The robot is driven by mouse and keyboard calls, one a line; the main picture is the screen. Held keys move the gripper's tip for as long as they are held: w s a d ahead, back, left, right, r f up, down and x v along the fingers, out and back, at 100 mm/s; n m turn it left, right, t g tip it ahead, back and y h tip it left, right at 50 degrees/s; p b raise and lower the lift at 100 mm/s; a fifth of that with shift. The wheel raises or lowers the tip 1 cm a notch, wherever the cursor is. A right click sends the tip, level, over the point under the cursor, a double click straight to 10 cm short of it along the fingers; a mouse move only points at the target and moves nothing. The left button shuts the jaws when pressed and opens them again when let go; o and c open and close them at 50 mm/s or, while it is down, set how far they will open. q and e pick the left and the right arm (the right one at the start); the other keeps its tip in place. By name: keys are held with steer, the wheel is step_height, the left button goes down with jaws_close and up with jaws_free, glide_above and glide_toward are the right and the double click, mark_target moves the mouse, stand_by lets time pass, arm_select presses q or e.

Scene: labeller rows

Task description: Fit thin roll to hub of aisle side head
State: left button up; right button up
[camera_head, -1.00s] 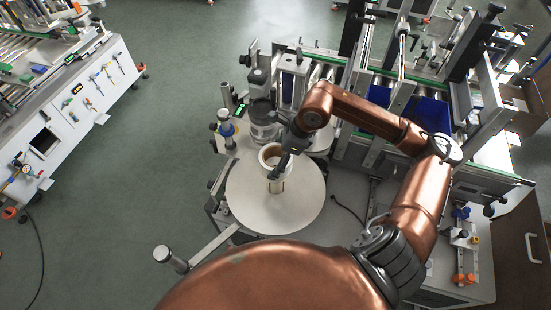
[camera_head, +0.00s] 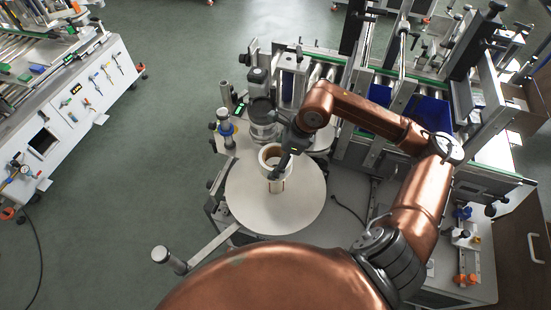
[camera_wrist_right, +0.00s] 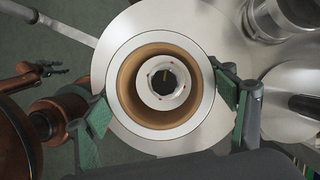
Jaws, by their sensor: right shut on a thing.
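A thin white roll with a brown core (camera_head: 267,165) is held in my right gripper (camera_head: 279,168) over the pale round plate (camera_head: 245,205) of the labelling head. In the right wrist view, the two fingers of my right gripper (camera_wrist_right: 165,98) press on the outer sides of the roll (camera_wrist_right: 117,85). The hub (camera_wrist_right: 163,82) shows through the roll's core, close to its middle. A dark, small gripper, apparently my left one (camera_wrist_right: 48,71), shows at the left of the wrist view.
An arm with a dark roller (camera_head: 165,256) reaches out front left.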

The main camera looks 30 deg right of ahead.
mark_target(290, 165)
steer(key=shift+f+b, duration=2.7)
steer(key=shift+f, duration=0.45)
steer(key=shift+f+b, duration=3.05)
steer(key=shift+f, duration=0.55)
steer(key=o, duration=1.4)
steer(key=v, duration=1.2)
